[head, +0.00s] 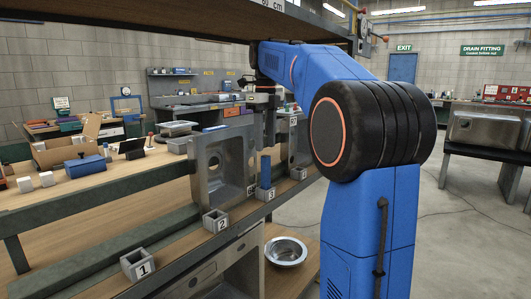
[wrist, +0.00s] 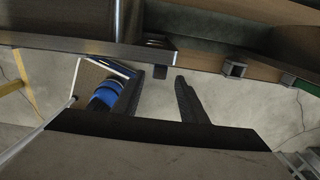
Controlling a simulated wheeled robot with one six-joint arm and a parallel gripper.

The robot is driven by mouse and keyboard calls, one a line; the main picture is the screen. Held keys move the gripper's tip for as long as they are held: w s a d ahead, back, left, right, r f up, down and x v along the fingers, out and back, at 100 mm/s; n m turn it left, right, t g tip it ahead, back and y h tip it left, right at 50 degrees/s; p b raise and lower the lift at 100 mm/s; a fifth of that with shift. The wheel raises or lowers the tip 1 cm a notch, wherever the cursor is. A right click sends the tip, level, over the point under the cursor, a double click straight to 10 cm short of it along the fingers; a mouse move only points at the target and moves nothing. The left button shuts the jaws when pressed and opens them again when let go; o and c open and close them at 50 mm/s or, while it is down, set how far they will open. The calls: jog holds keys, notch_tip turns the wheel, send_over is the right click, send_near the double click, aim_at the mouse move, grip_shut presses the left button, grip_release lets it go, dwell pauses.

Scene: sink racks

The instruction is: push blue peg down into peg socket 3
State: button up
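The blue peg (head: 265,172) stands upright at peg socket 3 (head: 271,196) on the rack's front rail in the head view. Much of its length shows above the socket; how deep it sits is hard to tell. My gripper (head: 268,145) points down close above the peg's top, and whether it touches is unclear. In the wrist view the two dark fingers of my gripper (wrist: 162,88) are apart, with only floor showing between them. The peg cannot be made out for sure in the wrist view.
Grey sockets 1 (head: 139,264) and 2 (head: 215,221) line the rail to the left; another socket (head: 298,173) is to the right. A steel sink (head: 222,165) stands upright left of my gripper. A metal bowl (head: 286,251) lies on the lower shelf.

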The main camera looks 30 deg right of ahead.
jog(key=shift+r, duration=0.45)
jog(key=shift+s+a+f, duration=0.1)
jog(key=shift+s+a, duration=0.05)
jog(key=s+a+f+n+t, duration=0.1)
jog(key=s+a+f+n, duration=0.4)
jog(key=s+n, duration=0.2)
jog(key=s+a+f+n+t, duration=0.1)
jog(key=s+a+f+n, duration=0.35)
jog(key=s+n, duration=0.3)
jog(key=s+a+f+n+t, duration=0.1)
jog(key=s+a+f+n, duration=0.2)
jog(key=s+f+n, duration=0.4)
jog(key=s+a+f+n+t, duration=0.1)
jog(key=s+a+f+n, duration=0.2)
jog(key=s+f+n, duration=0.5)
notch_tip(320, 180, down, 5)
jog(key=shift+s+r+n+t, duration=0.15)
jog(key=shift+n+t, duration=0.25)
jog(key=shift+n, duration=0.85)
